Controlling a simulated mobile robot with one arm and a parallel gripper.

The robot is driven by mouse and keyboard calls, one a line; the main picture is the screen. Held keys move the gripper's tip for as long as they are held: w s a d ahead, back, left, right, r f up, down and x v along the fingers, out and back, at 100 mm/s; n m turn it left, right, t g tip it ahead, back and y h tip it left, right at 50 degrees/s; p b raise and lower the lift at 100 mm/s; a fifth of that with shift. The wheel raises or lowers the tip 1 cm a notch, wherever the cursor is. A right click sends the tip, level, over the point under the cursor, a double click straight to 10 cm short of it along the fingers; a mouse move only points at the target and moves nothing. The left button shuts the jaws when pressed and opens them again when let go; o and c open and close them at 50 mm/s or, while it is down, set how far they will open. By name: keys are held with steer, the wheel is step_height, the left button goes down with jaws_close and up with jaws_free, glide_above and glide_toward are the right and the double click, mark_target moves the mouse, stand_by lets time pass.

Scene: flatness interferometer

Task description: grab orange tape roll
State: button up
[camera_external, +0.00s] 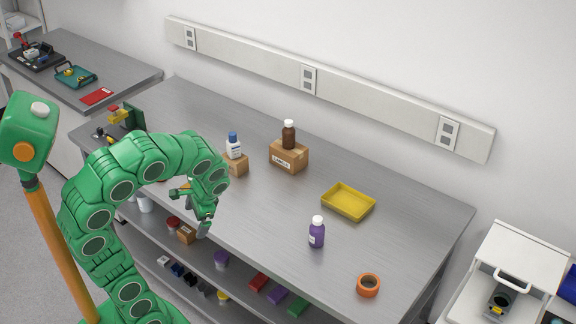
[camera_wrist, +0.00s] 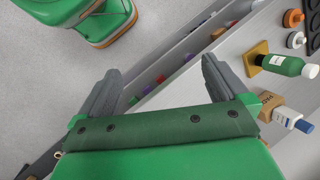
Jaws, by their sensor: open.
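The orange tape roll (camera_external: 368,292) lies flat near the front right corner of the metal bench in the external view. My gripper (camera_external: 192,211) is at the bench's front edge, well to the left of the roll. The wrist view shows my gripper (camera_wrist: 160,72) with its two grey fingers wide apart and nothing between them. I cannot make out the tape roll in the wrist view.
A purple bottle (camera_external: 317,233) and a yellow tray (camera_external: 348,214) stand left of the roll. A brown bottle (camera_external: 288,136) stands on a cardboard box (camera_external: 289,158) farther back. A lower shelf (camera_external: 240,268) holds several small items.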

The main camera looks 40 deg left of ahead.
steer(key=w+d+m+t+y, duration=0.35)
steer(key=w+d+m, duration=0.25)
steer(key=w, duration=0.7)
steer(key=m+t, duration=0.8)
steer(key=m, duration=0.6)
glide_above(367, 289)
steer(key=a, duration=1.2)
step_height(367, 289, down, 7)
steer(key=s+d+f+m, duration=0.1)
steer(key=d+f+m, duration=0.1)
steer(key=d, duration=0.2)
steer(key=s+d+f+m+t+h, duration=0.1)
steer(key=s+d+f+m, duration=0.1)
steer(key=d, duration=0.3)
steer(key=s+d+f+m+t+h, duration=0.1)
steer(key=s+d+f+m, duration=0.1)
steer(key=d, duration=0.3)
steer(key=shift+f+m+h, duration=0.25)
steer(key=shift+f+m, duration=0.05)
steer(key=shift+f, duration=0.2)
steer(key=shift+w+f, duration=0.1)
steer(key=shift+f, duration=0.05)
steer(key=shift+x, duration=3.7)
steer(key=c, duration=1.1)
